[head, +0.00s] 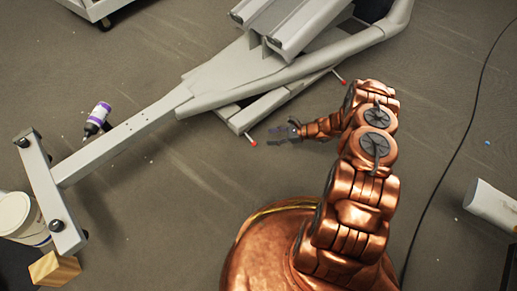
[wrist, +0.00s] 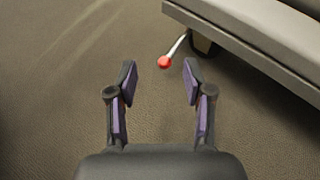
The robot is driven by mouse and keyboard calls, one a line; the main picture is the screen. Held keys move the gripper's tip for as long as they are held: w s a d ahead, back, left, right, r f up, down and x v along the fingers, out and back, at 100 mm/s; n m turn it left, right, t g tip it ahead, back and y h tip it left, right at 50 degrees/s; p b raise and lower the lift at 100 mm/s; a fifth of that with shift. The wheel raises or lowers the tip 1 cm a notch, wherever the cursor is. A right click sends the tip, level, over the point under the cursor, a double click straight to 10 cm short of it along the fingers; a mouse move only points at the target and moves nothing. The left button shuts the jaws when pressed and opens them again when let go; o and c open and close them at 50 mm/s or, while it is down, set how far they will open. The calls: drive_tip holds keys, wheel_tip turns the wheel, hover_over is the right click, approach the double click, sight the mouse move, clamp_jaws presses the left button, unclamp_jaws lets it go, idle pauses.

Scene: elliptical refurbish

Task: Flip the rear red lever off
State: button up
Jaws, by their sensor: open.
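A lever with a red tip (head: 252,143) sticks out from the side of the grey elliptical frame (head: 232,62), near its left end in the head view. A second red-tipped lever (head: 339,78) sticks out further right along the same side. I cannot tell for certain which one is the rear lever. My gripper (head: 283,132) is open and empty, just right of the first lever. In the wrist view, a red ball tip (wrist: 164,62) on a thin metal rod lies just beyond my open fingers (wrist: 159,82), roughly between them in the picture. No contact shows.
A purple-and-white bottle (head: 97,117) lies by the long grey beam (head: 125,135). A white bucket (head: 20,215) and wooden block (head: 54,268) are at lower left. A white cylinder (head: 492,204) and black cable (head: 449,162) are at right. Floor around my gripper is clear.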

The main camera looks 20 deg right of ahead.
drive_tip(key=shift+m+t, duration=0.4)
drive_tip(key=shift+m, duration=0.2)
drive_tip(key=f, duration=0.3)
drive_tip(key=d+f+b, duration=0.1)
drive_tip(key=f, duration=0.1)
drive_tip(key=shift+s, duration=0.1)
drive_tip(key=shift+a+f, duration=0.15)
drive_tip(key=shift+b+x, duration=1.55)
drive_tip(key=shift+x, duration=2.25)
drive_tip(key=shift+c, duration=0.3)
clamp_jaws()
